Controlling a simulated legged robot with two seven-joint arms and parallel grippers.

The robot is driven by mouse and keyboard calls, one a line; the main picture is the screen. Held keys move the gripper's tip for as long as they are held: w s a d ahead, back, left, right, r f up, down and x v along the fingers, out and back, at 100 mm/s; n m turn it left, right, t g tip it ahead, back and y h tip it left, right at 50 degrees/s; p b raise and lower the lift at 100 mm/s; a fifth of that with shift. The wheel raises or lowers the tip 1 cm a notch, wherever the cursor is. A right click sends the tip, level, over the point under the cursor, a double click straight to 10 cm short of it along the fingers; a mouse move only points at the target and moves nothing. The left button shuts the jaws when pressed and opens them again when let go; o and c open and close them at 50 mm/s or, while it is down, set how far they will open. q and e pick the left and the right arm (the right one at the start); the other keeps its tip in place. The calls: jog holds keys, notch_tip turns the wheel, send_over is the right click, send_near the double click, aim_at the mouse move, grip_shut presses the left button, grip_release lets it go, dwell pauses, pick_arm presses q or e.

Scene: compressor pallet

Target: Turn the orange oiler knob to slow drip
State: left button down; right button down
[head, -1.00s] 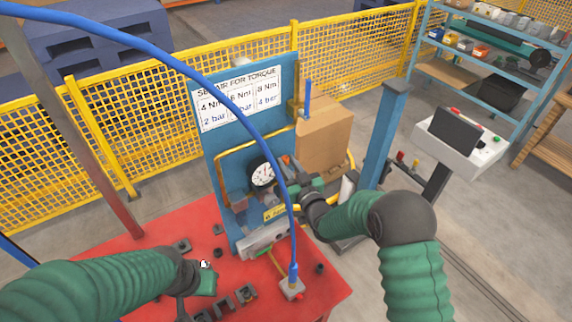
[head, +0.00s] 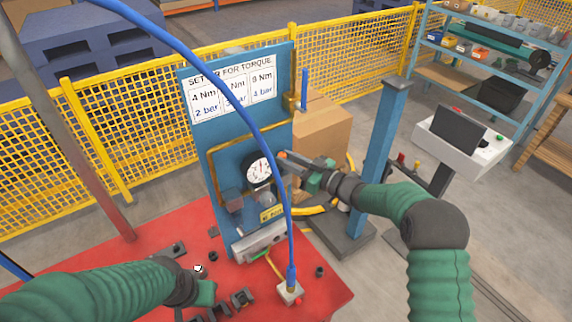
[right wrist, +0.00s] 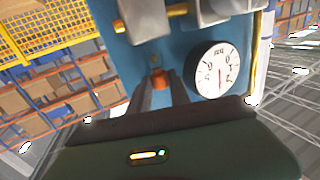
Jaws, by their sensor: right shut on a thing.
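The orange oiler knob (right wrist: 161,78) sits between the fingertips of my right gripper (right wrist: 162,86) in the right wrist view, in front of the blue panel. In the head view my right gripper (head: 290,160) reaches in from the right, just right of the round gauge (head: 259,169). It is shut on the knob, of which only a small orange bit shows there. My left gripper (head: 198,297) is low over the red table (head: 150,258); its fingers are too unclear to read.
A blue hose (head: 236,104) hangs across the blue panel (head: 232,141) down to a small block on the table. A blue post (head: 377,155) stands right of the panel, close to my right arm. Small dark parts lie near my left gripper.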

jog(key=n+g+y, duration=0.1)
jog(key=n+g+b, duration=0.1)
jog(key=g, duration=0.1)
jog(key=shift+w+d+f+y, duration=0.2)
jog(key=shift+f+y, duration=0.1)
jog(key=shift+y, duration=0.1)
jog(key=shift+r+n+g+b, duration=0.1)
jog(key=shift+n+g+b, duration=0.3)
jog(key=shift+n, duration=0.1)
jog(key=shift+g+y, duration=0.3)
jog(key=shift+r, duration=0.1)
jog(key=c, duration=1.5)
grip_release()
jog(key=shift+w+d, duration=0.1)
jog(key=shift+d, duration=0.05)
